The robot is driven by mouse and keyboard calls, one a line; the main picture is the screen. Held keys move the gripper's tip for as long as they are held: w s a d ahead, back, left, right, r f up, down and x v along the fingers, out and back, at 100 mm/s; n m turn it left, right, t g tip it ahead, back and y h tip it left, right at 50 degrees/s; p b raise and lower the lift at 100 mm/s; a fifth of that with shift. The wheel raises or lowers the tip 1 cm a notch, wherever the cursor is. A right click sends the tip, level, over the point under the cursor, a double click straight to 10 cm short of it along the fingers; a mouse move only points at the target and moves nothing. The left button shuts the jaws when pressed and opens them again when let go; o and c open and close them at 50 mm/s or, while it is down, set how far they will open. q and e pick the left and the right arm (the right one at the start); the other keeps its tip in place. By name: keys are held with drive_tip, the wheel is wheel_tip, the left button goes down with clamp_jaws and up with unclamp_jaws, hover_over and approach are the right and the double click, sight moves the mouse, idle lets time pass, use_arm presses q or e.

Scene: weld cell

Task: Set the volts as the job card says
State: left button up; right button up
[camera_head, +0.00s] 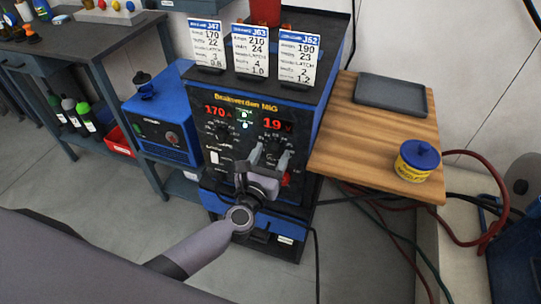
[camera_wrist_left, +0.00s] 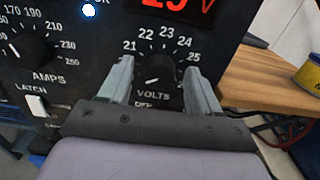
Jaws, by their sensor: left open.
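The blue and black welder (camera_head: 262,100) shows red digits, 170 A on the left and 19 V on the volts display (camera_head: 277,124). The black volts knob (camera_wrist_left: 160,70) has a scale with 21 to 25 readable; its white pointer mark faces lower left. My left gripper (camera_head: 269,157) is open, its fingers on either side of this knob in the left wrist view (camera_wrist_left: 158,68); I cannot tell if they touch it. Three job cards stand on top: J47 (camera_head: 208,45) reads 170, 22; J63 (camera_head: 250,52) reads 210, 24; J52 (camera_head: 291,60) reads 190, 23. My right gripper is not in view.
The amps knob (camera_wrist_left: 35,48) and a white latch switch (camera_wrist_left: 37,105) lie left of my gripper. A wooden table (camera_head: 345,135) with a grey tray (camera_head: 390,95) and a yellow tin (camera_head: 417,162) stands right. A blue unit (camera_head: 160,125) stands left. Hoses lie at lower right.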

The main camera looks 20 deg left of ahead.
use_arm(q)
drive_tip(key=shift+w, duration=0.1)
drive_tip(key=c, duration=1)
drive_tip(key=shift+m, duration=0.3)
